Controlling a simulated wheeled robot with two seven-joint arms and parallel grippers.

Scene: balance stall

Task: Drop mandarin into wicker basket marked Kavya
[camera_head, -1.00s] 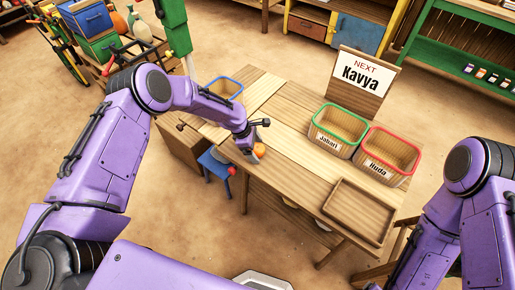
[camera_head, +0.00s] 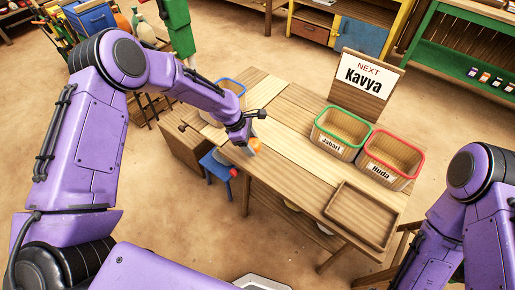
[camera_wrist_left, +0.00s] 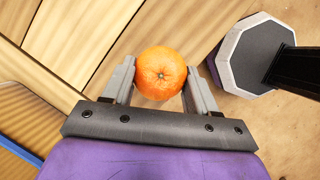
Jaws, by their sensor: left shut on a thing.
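My left gripper (camera_head: 250,146) is shut on the mandarin (camera_head: 255,143), near the left front edge of the table. In the left wrist view the orange mandarin (camera_wrist_left: 161,73) sits between the two fingertips. A basket with a blue rim (camera_head: 235,80) stands behind my left forearm, which covers much of it; no name label on it is visible. The sign (camera_head: 366,82) at the back of the table reads "NEXT Kavya". A green-rimmed basket (camera_head: 333,148) is marked Jabari and a red-rimmed basket (camera_head: 384,172) is marked Huda. My right gripper is out of view.
An empty wooden tray (camera_head: 360,215) lies at the table's right front. The middle of the wooden table (camera_head: 290,150) is bare. A blue stool (camera_head: 217,165) stands beside the table's left end, with something red by it.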

